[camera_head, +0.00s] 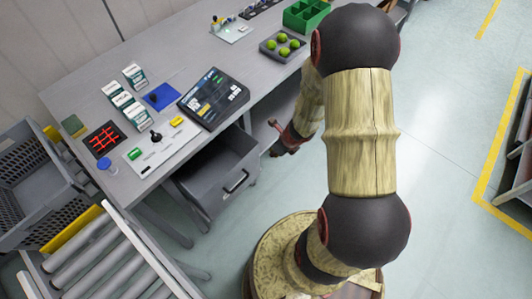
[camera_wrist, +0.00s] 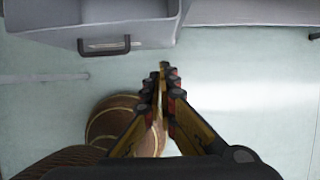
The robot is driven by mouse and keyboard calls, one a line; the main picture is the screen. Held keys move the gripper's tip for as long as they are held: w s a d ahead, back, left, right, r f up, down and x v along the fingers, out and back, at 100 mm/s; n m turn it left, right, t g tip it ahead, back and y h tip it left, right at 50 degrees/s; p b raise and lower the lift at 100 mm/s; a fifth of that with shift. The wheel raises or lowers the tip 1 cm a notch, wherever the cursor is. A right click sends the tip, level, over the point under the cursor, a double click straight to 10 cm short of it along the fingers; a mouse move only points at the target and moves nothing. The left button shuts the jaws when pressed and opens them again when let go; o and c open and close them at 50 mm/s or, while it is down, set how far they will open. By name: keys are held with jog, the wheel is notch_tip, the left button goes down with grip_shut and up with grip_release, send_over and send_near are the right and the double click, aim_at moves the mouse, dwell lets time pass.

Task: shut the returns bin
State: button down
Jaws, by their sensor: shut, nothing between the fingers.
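The returns bin looks to be the grey drawer (camera_head: 212,203) under the workbench. It is pulled out, and its empty-looking inside shows from above. It has a dark bar handle (camera_head: 237,181) on its front. In the wrist view the bin (camera_wrist: 150,33) is at the top left, with its handle (camera_wrist: 104,46) on the front face. My gripper (camera_head: 275,151) is just right of the bin's front, apart from it. In the wrist view my gripper (camera_wrist: 163,70) is shut and empty, with its fingertips to the right of and below the handle.
The workbench (camera_head: 85,88) above holds a screen (camera_head: 213,98), white boxes, a control panel and a tray of green balls (camera_head: 283,46). A roller conveyor (camera_head: 100,255) and a grey crate (camera_head: 32,185) stand at left.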

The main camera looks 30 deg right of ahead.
jog(key=w+a+f+b, duration=0.2)
jog(key=w+f+b, duration=0.2)
jog(key=w+f, duration=0.3)
jog(key=shift+f, duration=0.85)
jog(key=shift+w, duration=0.15)
jog(key=w+a+p, duration=0.2)
jog(key=w+p, duration=0.1)
jog(key=w, duration=0.5)
jog(key=shift+w+a+p, duration=0.15)
jog(key=shift+w+p, duration=0.05)
jog(key=shift+p, duration=0.1)
